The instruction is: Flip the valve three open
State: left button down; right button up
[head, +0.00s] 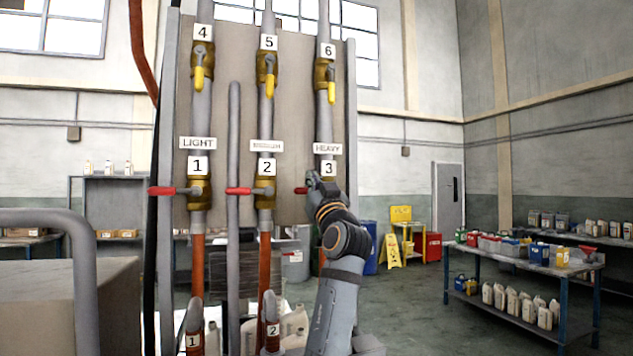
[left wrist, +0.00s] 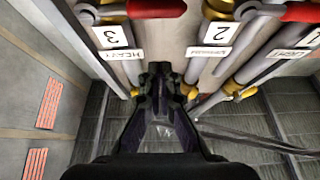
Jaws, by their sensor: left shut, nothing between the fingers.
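Valve three, under the "3" label (head: 328,168) and the "HEAVY" sign, is mostly hidden behind my left gripper (head: 317,183) in the head view. The red end of its handle (head: 301,190) sticks out sideways to the left. In the left wrist view the red handle (left wrist: 157,8) lies crosswise at the top edge, beside the "3" label (left wrist: 111,36). My left gripper (left wrist: 161,80) is shut and empty, with its fingertips close to the pipe and apart from the red grip in that view. My right gripper is not in view.
Valves one (head: 163,191) and two (head: 238,191) have red handles turned sideways. Yellow-handled valves four (head: 199,78), five (head: 270,83) and six (head: 331,90) hang downward above. Vertical pipes stand close by. A table with bottles (head: 530,262) stands at the right.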

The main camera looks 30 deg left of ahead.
pick_arm(q)
jog(key=w+a+p, duration=0.1)
jog(key=w+a+f+p, duration=0.1)
jog(key=w+a, duration=0.1)
jog(key=shift+a+f+p, duration=0.2)
jog(key=shift+a+p, duration=0.1)
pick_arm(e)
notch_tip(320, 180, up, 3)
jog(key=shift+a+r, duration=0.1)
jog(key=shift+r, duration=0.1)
